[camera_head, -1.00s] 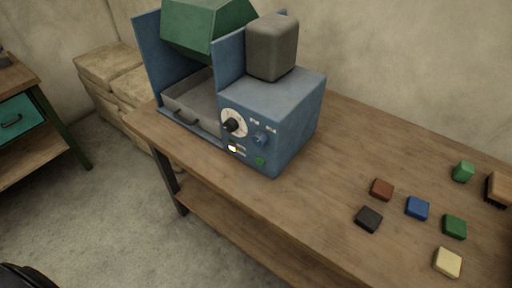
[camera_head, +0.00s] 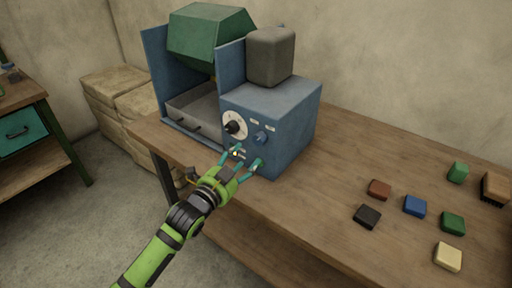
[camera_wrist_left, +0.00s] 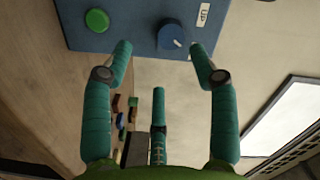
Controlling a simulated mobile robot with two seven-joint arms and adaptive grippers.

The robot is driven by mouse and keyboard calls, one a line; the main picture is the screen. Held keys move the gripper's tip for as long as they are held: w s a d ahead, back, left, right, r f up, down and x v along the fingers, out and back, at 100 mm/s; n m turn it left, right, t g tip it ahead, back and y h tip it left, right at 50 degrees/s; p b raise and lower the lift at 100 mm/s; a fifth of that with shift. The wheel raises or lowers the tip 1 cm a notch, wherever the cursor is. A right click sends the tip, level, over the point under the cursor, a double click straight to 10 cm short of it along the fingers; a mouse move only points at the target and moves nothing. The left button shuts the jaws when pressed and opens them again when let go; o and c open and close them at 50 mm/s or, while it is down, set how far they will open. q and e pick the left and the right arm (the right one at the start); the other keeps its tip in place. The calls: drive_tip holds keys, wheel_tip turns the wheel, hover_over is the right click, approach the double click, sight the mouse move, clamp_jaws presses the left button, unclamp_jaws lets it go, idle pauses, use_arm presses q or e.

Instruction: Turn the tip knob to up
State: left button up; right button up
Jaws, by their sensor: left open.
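The tip knob (camera_head: 262,138) is a blue knob on the front of the blue machine box (camera_head: 290,110). It shows larger in the left wrist view (camera_wrist_left: 170,37), with a short white mark toward its lower right there. A white label reading UP (camera_wrist_left: 203,14) sits beside it in that view. My left gripper (camera_head: 248,157) is open and empty in front of the panel's lower part, below the knob. In the left wrist view, the knob lies just beyond the gap between the teal fingertips (camera_wrist_left: 160,50), apart from them. My right gripper is not in view.
A black knob on a white dial (camera_head: 233,127) sits left of the tip knob. A green button (camera_wrist_left: 97,20) is on the same panel. A green drum (camera_head: 210,35) and metal tray (camera_head: 195,105) are on the left. Several coloured blocks lie on the table's right.

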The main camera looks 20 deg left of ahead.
sight(258, 141)
use_arm(q)
drive_tip(key=shift+r+p+x, duration=0.2)
drive_tip(key=shift+r+x, duration=0.05)
drive_tip(key=shift+x, duration=0.95)
drive_tip(key=shift+r+p+x, duration=0.15)
drive_tip(key=shift+r+x, duration=0.1)
drive_tip(key=shift+x, duration=0.9)
drive_tip(key=shift+r+p+x, duration=0.2)
drive_tip(key=shift+r+x, duration=0.05)
drive_tip(key=shift+x, duration=0.95)
drive_tip(key=shift+d, duration=0.1)
drive_tip(key=c, duration=1.1)
